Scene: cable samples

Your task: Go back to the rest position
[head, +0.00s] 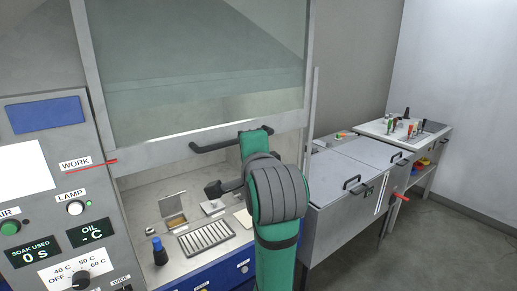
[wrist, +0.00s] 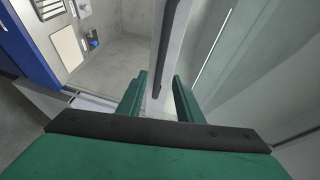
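My green arm rises in the middle of the head view, and its upper end is at the glass sash (head: 200,75), by the right end of the black sash handle (head: 215,145). The sash is partly raised, with an open gap below it. In the wrist view my gripper (wrist: 160,76) has its two green fingers apart. The dark handle (wrist: 170,45) runs down the picture, and its lower end shows between the fingers. I cannot tell whether the fingers touch it. In the head view the fingertips are not clear behind my arm.
Inside the hood stand a slotted rack (head: 206,238), an open box (head: 175,222) and a blue-capped bottle (head: 159,250). A control panel (head: 50,200) is at left. A lidded metal bench (head: 345,205) and a tool table (head: 400,135) are at right. Floor (head: 450,245) is clear at right.

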